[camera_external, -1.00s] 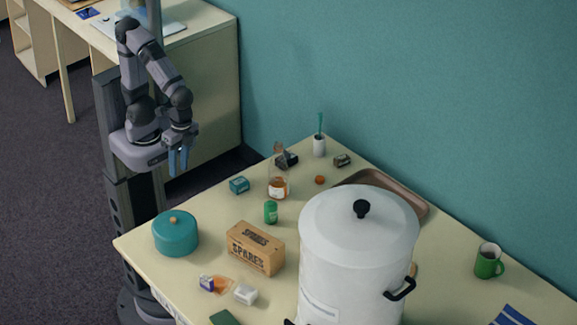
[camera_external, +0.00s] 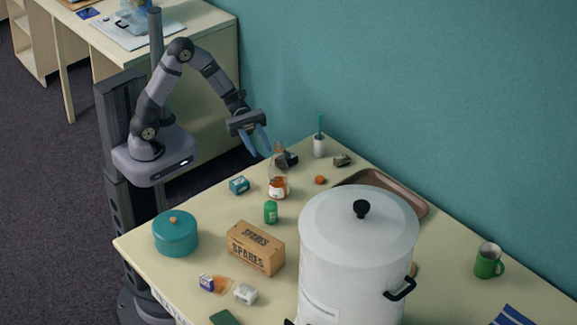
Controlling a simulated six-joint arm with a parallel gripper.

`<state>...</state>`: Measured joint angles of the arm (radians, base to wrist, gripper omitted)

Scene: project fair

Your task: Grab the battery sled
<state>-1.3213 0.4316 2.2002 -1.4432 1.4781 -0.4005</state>
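My gripper (camera_external: 258,142), with blue fingers, hangs above the far left edge of the table (camera_external: 215,205). Its fingers are apart with nothing seen between them. A small black piece with a brownish upright part (camera_external: 287,159) lies just right of and below the fingertips, apart from them. It may be the battery sled, but it is too small to be sure. Another small dark block (camera_external: 342,160) lies farther right, beyond the white cup.
A white cup with a green brush (camera_external: 319,146), a jar with orange contents (camera_external: 278,187), a teal box (camera_external: 239,185) and a green can (camera_external: 270,212) stand nearby. A brown tray (camera_external: 423,208) lies partly behind a large white pot (camera_external: 345,255). A SPARES box (camera_external: 255,248) stands in front.

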